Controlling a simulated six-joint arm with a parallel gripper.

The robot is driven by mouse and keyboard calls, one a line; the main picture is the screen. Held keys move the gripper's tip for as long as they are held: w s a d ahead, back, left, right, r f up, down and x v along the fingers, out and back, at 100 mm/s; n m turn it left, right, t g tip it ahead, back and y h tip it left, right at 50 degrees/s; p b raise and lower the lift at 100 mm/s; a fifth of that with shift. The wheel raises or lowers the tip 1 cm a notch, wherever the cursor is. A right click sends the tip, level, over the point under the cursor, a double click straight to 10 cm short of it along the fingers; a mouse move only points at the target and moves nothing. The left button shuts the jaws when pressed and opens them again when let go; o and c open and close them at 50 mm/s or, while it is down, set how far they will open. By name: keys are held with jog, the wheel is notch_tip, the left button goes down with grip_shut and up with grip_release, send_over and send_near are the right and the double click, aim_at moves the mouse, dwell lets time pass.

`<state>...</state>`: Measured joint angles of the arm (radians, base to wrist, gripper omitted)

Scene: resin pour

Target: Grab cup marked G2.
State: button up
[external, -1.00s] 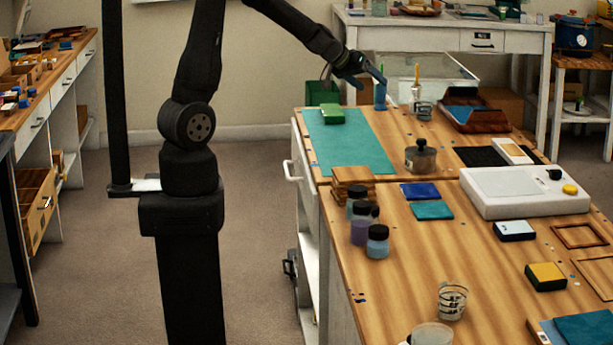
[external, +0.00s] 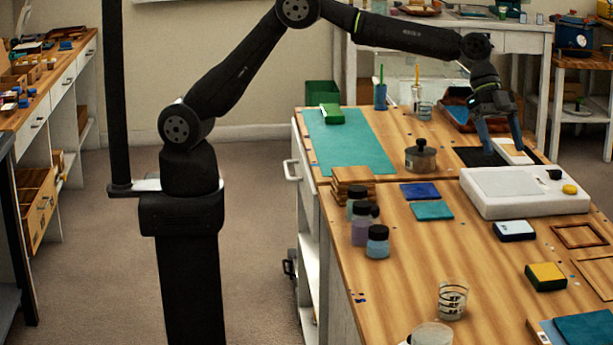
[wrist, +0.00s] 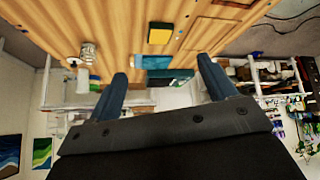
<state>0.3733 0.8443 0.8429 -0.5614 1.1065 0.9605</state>
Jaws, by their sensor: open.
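A clear graduated cup (external: 452,299) stands on the near part of the bench; it seems to be the clear cup (wrist: 88,52) in the wrist view. A second clear cup (external: 430,335) is cut off by the bottom edge. A third clear cup (external: 424,110) stands at the far end beside the tool holder. No G2 mark can be read on any of them. My gripper (external: 502,148) is open and empty, pointing down over the black mat, far from the near cups. Its two blue fingers (wrist: 162,70) are spread in the wrist view, with nothing between them.
A white scale (external: 525,192) lies just in front of my gripper. Bottles (external: 378,241), a dark lidded pot (external: 420,156) and a stack of wood pieces (external: 352,183) stand on the left side. A yellow-topped block (external: 546,276) lies right of the near cup.

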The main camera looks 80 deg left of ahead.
jog(key=s+d+m+g, duration=0.2)
jog(key=s+d+m, duration=0.3)
jog(key=d, duration=0.7)
jog(key=m+g+y, duration=0.1)
jog(key=m+y, duration=0.2)
send_over(451, 315)
jog(key=w+a, duration=0.2)
jog(key=a, duration=0.3)
notch_tip(451, 315, down, 11)
jog(key=shift+s+d+r, duration=0.1)
jog(key=shift+s+x, duration=0.2)
jog(key=shift+x, duration=3)
jog(key=shift+d+r, duration=0.1)
jog(key=c, duration=1.1)
jog(key=shift+o, duration=0.2)
jog(key=shift+r, duration=0.1)
